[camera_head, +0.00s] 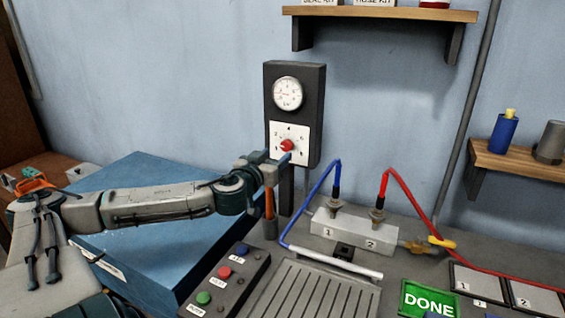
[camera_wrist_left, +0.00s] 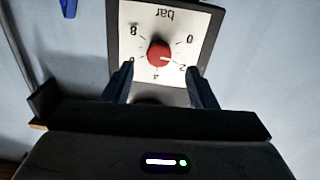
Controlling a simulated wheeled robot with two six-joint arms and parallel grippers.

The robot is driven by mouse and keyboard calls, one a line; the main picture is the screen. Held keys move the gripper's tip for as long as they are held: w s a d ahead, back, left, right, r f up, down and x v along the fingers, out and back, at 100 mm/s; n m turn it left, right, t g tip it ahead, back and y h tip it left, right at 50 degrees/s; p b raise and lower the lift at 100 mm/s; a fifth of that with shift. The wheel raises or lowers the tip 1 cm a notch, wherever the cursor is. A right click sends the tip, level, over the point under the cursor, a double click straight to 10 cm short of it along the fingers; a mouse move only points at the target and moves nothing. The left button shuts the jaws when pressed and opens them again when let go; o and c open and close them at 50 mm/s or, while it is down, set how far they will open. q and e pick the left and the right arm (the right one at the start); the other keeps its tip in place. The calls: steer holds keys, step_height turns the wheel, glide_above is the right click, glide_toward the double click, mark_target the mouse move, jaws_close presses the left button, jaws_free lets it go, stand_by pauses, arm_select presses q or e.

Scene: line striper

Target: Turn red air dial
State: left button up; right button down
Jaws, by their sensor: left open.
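The red air dial (camera_head: 287,145) sits on a white numbered plate (camera_head: 276,131) on a dark wall-mounted panel, below a round pressure gauge (camera_head: 288,94). In the left wrist view the red dial (camera_wrist_left: 159,54) shows upside down, with a pale pointer mark on its right side towards the 2. My left gripper (camera_head: 270,163) is just in front of and below the dial. In the left wrist view its two fingers (camera_wrist_left: 161,85) are spread apart, one on each side below the dial, with nothing between them. I see no contact with the dial. My right gripper is out of view.
A blue box (camera_head: 150,165) stands under my left arm. A button box (camera_head: 228,280), a grey manifold (camera_head: 352,230) with blue and red hoses, and a green DONE sign (camera_head: 429,299) are on the bench. Shelves (camera_head: 385,13) hang above and at right.

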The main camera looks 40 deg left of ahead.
mark_target(285, 148)
arm_select(q)
steer(key=shift+w+a+f+b, duration=0.2)
steer(key=shift+w+a+b, duration=0.05)
steer(key=shift+w+b, duration=0.4)
steer(key=shift+w+a+b, duration=0.1)
steer(key=shift+w+b, duration=0.35)
steer(key=shift+b, duration=0.3)
steer(key=shift+w+r+p, duration=0.25)
steer(key=shift+r+p, duration=0.15)
steer(key=shift+w+a+p, duration=0.15)
steer(key=shift+w+p, duration=0.2)
steer(key=shift+w+a+p, duration=0.15)
steer(key=shift+w+p, duration=0.15)
steer(key=shift+w, duration=0.15)
steer(key=shift+w+f, duration=0.15)
steer(key=shift+w, duration=0.15)
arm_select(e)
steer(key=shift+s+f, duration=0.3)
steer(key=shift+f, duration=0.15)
arm_select(q)
steer(key=c, duration=1)
